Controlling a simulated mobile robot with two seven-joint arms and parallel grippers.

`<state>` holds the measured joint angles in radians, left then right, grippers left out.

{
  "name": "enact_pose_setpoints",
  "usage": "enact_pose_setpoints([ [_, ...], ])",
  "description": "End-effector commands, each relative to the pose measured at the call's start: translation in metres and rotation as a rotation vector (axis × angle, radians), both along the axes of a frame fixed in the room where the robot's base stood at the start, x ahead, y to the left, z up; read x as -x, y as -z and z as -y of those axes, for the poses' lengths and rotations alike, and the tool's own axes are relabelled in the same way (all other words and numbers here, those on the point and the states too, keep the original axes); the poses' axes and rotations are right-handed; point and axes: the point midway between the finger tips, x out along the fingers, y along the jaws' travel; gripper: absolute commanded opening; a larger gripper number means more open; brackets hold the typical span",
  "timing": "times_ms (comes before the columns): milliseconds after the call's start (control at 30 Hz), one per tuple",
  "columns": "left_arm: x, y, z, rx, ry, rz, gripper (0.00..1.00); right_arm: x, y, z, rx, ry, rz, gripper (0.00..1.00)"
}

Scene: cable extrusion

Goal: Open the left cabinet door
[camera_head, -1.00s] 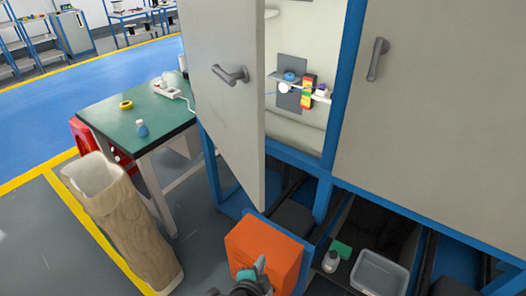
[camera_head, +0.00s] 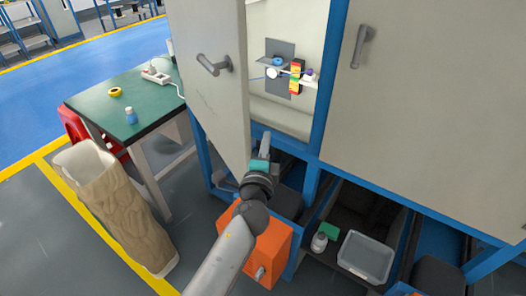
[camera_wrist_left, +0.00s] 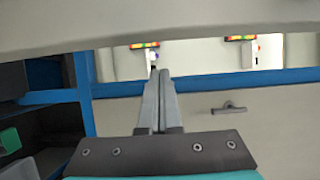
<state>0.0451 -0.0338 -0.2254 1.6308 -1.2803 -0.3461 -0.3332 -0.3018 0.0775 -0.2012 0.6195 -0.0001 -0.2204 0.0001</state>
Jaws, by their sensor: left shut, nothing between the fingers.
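The left cabinet door (camera_head: 208,95) is a pale grey panel standing partly open, with a lever handle (camera_head: 214,65) on its outer face. My left gripper (camera_head: 264,145) is raised beside the door's lower free edge, on the side of the cabinet opening. Its fingers (camera_wrist_left: 160,88) are shut and empty in the left wrist view. A pale panel (camera_wrist_left: 150,20), likely this door, crosses the top of that view close to the fingers; I cannot tell if they touch it. My right gripper is not in view.
The right cabinet door (camera_head: 420,100) is closed, and its handle also shows in the left wrist view (camera_wrist_left: 228,108). An orange box (camera_head: 268,250) stands below my left arm. A green table (camera_head: 125,100) and a beige hollow column (camera_head: 115,205) stand left of the door.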

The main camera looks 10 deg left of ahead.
Motion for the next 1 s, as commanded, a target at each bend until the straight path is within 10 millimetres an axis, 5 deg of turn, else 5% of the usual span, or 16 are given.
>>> enact_pose_setpoints([
  [233, -0.036, 0.0, -0.003, 0.001, 0.001, 0.001, 0.0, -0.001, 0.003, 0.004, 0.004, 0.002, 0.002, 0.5],
  [533, -0.01, -0.001, -0.028, 0.0, 0.001, -0.001, 0.0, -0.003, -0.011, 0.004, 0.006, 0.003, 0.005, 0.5],
  [1000, -0.006, 0.0, -0.032, 0.001, 0.001, -0.001, 0.0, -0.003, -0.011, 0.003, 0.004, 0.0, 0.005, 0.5],
])
